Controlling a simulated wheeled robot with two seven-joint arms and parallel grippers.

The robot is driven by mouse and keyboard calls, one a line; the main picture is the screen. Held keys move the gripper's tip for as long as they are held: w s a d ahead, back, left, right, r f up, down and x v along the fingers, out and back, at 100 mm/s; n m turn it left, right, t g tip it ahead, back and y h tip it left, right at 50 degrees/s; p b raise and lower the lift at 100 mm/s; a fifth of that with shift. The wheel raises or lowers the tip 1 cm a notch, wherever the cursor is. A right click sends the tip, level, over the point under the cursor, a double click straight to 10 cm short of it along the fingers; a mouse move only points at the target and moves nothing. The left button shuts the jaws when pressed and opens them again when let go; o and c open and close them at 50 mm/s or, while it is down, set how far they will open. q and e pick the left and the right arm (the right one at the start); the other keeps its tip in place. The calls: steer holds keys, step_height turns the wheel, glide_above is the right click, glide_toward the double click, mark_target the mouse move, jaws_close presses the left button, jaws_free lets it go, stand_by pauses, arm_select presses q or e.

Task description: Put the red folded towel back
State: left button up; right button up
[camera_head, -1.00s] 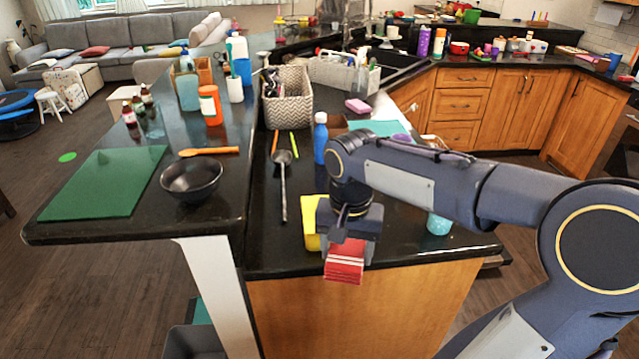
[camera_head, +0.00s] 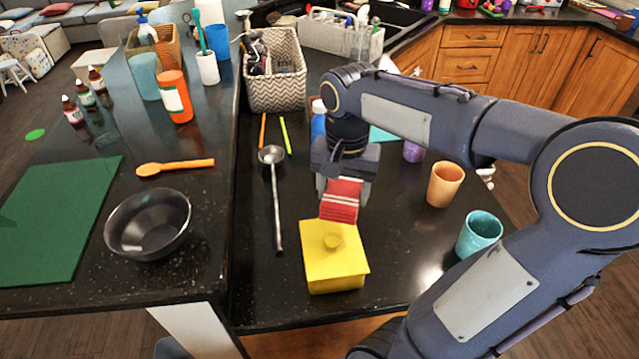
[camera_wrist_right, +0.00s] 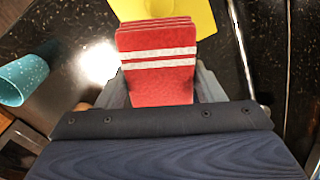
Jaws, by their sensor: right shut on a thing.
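The red folded towel (camera_head: 340,201) has white stripes and hangs from my right gripper (camera_head: 343,186), which is shut on it. It is held above the black counter, just behind the yellow lidded box (camera_head: 334,262) in the head view. In the right wrist view the towel (camera_wrist_right: 158,70) sits between the fingers, with the yellow box (camera_wrist_right: 203,12) partly hidden beyond it. My left gripper is in neither view.
A ladle (camera_head: 275,195) lies left of the towel. An orange cup (camera_head: 445,184) and a teal cup (camera_head: 479,234) stand to the right. A blue bottle (camera_head: 318,122) is partly hidden behind my gripper. A zigzag basket (camera_head: 277,88) stands further back. A black bowl (camera_head: 149,226) sits on the left counter.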

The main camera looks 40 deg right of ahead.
steer(key=w+d+f, duration=0.1)
steer(key=w+f, duration=0.2)
steer(key=w, duration=0.1)
steer(key=w+d+f+p, duration=0.1)
steer(key=w+d+f, duration=0.1)
steer(key=w+f, duration=0.1)
steer(key=w+d+f+p, duration=0.1)
steer(key=w+f, duration=0.2)
steer(key=w, duration=0.1)
steer(key=shift+w+d, duration=0.2)
steer(key=shift+w, duration=0.15)
steer(key=f, duration=0.3)
steer(key=shift+w+d+f, duration=0.1)
steer(key=shift+w+f, duration=0.1)
steer(key=shift+f, duration=0.15)
steer(key=shift+f, duration=0.15)
steer(key=o, duration=0.9)
